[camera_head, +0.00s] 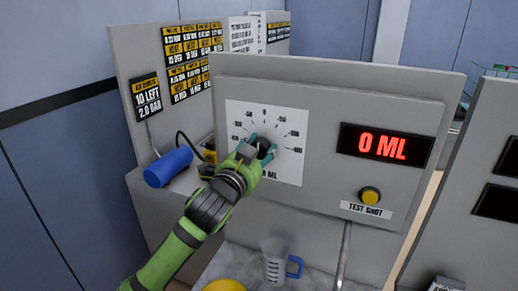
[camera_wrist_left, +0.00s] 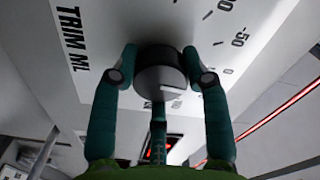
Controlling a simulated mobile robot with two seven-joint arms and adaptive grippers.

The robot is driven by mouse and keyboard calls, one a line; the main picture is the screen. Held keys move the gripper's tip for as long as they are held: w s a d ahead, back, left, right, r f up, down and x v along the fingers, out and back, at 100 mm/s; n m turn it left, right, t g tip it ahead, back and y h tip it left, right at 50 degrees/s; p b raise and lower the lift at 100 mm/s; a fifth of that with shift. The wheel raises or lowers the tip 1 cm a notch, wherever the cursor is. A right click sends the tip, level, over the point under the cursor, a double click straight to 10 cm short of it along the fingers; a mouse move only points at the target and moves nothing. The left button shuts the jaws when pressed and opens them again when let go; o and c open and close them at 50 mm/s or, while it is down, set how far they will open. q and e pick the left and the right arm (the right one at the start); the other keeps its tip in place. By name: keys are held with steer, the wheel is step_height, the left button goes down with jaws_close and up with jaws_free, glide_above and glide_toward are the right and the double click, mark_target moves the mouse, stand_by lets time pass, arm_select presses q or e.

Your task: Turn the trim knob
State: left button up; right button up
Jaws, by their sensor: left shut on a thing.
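The trim knob (camera_wrist_left: 161,78) is dark with a lighter grey face and sits on a white dial plate (camera_head: 292,172) marked with numbers around it. In the head view the knob (camera_head: 262,147) is partly hidden by my left gripper (camera_head: 259,148). My left gripper is shut on the knob, with its teal fingers on either side of it; the left wrist view shows the fingers (camera_wrist_left: 160,75) around it. The plate's "TRIM ML" lettering (camera_wrist_left: 75,38) shows at left in the wrist view. My right gripper is not in view.
A red display (camera_head: 382,145) reads "0 ML". A yellow button (camera_head: 369,195) sits above a "TEST SHOT" label (camera_head: 366,209). A blue cylinder (camera_head: 168,167) lies at left. A clear jug (camera_head: 275,262) with a blue handle stands below the panel.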

arm_select(q)
steer(key=shift+a+m+p, duration=0.15)
steer(key=shift+m+p, duration=1)
steer(key=shift+m, duration=1.15)
steer(key=shift+f, duration=0.1)
steer(key=o, duration=1.1)
steer(key=shift+w, duration=0.1)
steer(key=shift+o, duration=0.2)
steer(key=shift+s, duration=0.25)
steer(key=v, duration=1.1)
steer(key=shift+s+a, duration=0.25)
